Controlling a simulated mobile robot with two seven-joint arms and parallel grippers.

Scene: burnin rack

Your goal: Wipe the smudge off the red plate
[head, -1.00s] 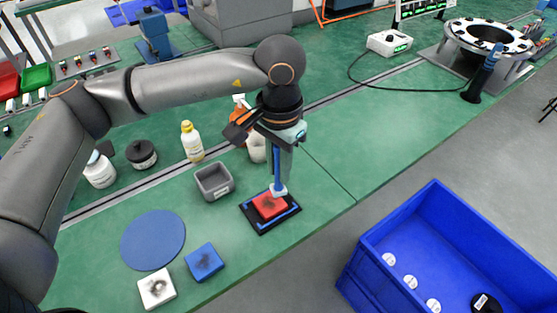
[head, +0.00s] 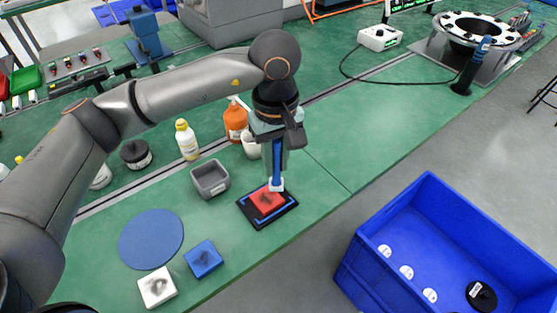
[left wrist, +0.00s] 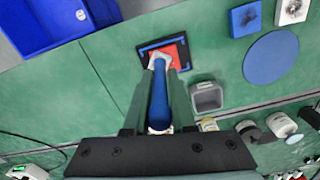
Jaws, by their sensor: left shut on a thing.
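The red plate (head: 259,205) lies flat in a black holder (head: 263,224) with blue corner marks. A dark smudge (head: 266,198) shows on its middle. It also shows in the left wrist view (left wrist: 181,49). My left gripper (head: 276,160) is shut on the blue handle (left wrist: 159,100) of a wiping tool held upright. The tool's white pad (head: 276,186) is at the plate's far edge; it also shows in the left wrist view (left wrist: 158,61). I cannot tell whether the pad touches the plate. My right gripper is not in view.
A blue plate (head: 204,264) and a white plate (head: 157,294), both smudged, lie near a round blue mat (head: 151,238). A grey bin (head: 211,184), a white cup (head: 250,151) and bottles stand behind. A blue crate (head: 378,222) is at the right.

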